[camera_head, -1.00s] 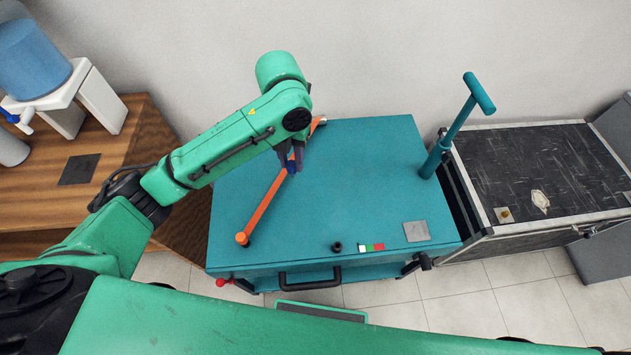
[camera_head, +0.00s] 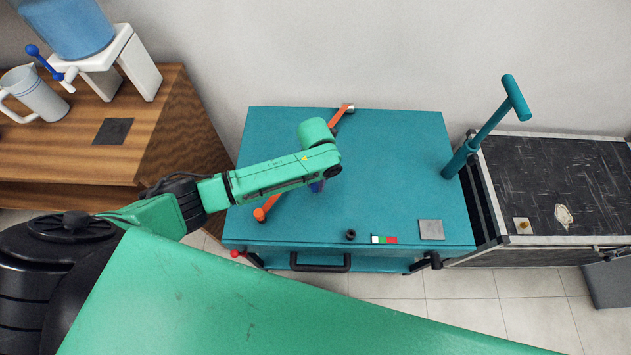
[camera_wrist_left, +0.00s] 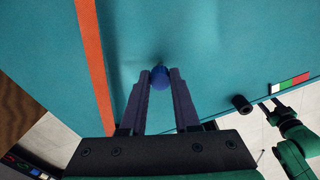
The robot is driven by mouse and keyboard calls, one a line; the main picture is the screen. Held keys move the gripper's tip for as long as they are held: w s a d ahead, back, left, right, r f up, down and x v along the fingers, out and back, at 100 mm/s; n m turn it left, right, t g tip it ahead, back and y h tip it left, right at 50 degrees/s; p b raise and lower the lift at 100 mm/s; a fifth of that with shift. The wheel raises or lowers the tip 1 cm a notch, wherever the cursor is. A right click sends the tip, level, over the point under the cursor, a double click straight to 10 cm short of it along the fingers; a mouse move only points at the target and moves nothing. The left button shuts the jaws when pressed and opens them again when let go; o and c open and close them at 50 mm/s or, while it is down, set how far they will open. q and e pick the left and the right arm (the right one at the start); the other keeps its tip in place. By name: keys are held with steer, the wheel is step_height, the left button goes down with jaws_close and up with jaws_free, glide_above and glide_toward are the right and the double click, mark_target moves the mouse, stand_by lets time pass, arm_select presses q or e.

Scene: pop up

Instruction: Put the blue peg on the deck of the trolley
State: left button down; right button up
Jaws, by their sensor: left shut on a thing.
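The blue peg (camera_wrist_left: 160,77) is held between the fingertips of my left gripper (camera_wrist_left: 160,88), which is shut on it. In the head view the arm hides most of the gripper, and a bit of the blue peg (camera_head: 317,187) shows below the wrist. It is over the teal deck of the trolley (camera_head: 395,160), right of the orange bar. I cannot tell whether the peg touches the deck. My right gripper (camera_wrist_left: 272,108) shows small at the right of the wrist view, past the deck's edge; its jaw state is unclear.
An orange bar (camera_head: 269,207) lies diagonally across the deck. A small black ring (camera_head: 350,235), a coloured strip (camera_head: 384,240) and a grey plate (camera_head: 431,230) are near the front edge. A teal T-handle (camera_head: 490,130) rises at the right. The deck's middle right is clear.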

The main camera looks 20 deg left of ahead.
arm_select(q)
steer(key=c, duration=0.6)
jaws_free()
steer(key=shift+f, duration=0.1)
steer(key=shift+c, duration=0.2)
steer(key=shift+r, duration=0.35)
step_height(320, 180, up, 12)
steer(key=shift+f, duration=0.15)
steer(key=shift+f, duration=0.1)
